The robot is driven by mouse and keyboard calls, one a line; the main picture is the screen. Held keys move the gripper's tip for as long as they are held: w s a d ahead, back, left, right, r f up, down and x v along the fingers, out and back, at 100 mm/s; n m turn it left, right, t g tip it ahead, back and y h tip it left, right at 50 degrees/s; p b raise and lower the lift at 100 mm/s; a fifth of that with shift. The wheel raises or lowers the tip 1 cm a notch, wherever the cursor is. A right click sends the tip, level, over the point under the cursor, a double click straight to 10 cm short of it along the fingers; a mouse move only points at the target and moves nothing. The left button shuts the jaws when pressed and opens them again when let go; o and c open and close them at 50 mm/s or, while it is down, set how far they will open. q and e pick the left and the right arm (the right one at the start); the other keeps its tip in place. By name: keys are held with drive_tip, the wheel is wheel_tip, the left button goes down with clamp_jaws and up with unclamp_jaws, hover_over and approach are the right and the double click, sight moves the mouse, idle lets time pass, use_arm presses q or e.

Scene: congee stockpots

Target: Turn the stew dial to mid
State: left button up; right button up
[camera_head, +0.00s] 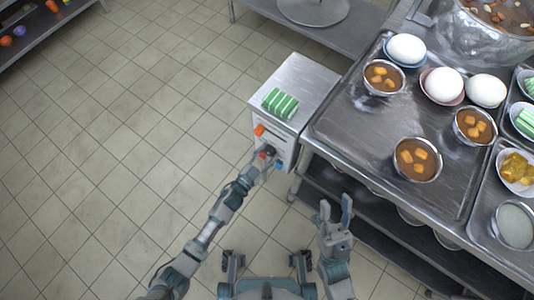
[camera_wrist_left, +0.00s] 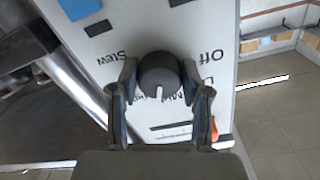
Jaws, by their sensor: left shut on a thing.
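The stew dial (camera_wrist_left: 160,72) is a dark round knob with a white mark on a white panel (camera_wrist_left: 208,42). Upside-down lettering around it includes "Stew" and "Off"; other lettering is partly hidden by a finger. The white mark points toward the bottom of the left wrist view. My left gripper (camera_wrist_left: 160,100) is shut on the dial, one finger on each side. In the head view my left gripper (camera_head: 262,160) is at the front of the metal box (camera_head: 304,88), hiding most of the dial. My right gripper (camera_head: 336,208) is open and empty, right of the box front.
An orange part (camera_head: 259,130) and a blue part (camera_head: 279,164) are on the panel near my left gripper. A green-striped item (camera_head: 280,103) lies on top of the box. A metal counter (camera_head: 345,125) with bowls stands right of it. The tiled floor on the left is clear.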

use_arm(q)
drive_tip(key=n+p, duration=0.2)
drive_tip(key=n, duration=0.1)
drive_tip(key=shift+r+n, duration=0.1)
drive_tip(key=shift+n, duration=0.2)
drive_tip(key=o, duration=1.1)
use_arm(e)
drive_tip(key=w+f+g, duration=0.1)
drive_tip(key=w+f+n+g, duration=0.1)
drive_tip(key=w+g, duration=0.1)
drive_tip(key=w+a+f+g, duration=0.1)
drive_tip(key=shift+w+f+g, duration=0.15)
drive_tip(key=shift+w+g, duration=0.1)
drive_tip(key=shift+g, duration=0.15)
use_arm(q)
drive_tip(key=shift+o, duration=0.2)
drive_tip(key=shift+s, duration=0.15)
use_arm(e)
drive_tip(key=shift+s, duration=0.1)
use_arm(q)
drive_tip(key=v, duration=1.2)
drive_tip(key=shift+f, duration=0.25)
drive_tip(key=shift+r, duration=0.1)
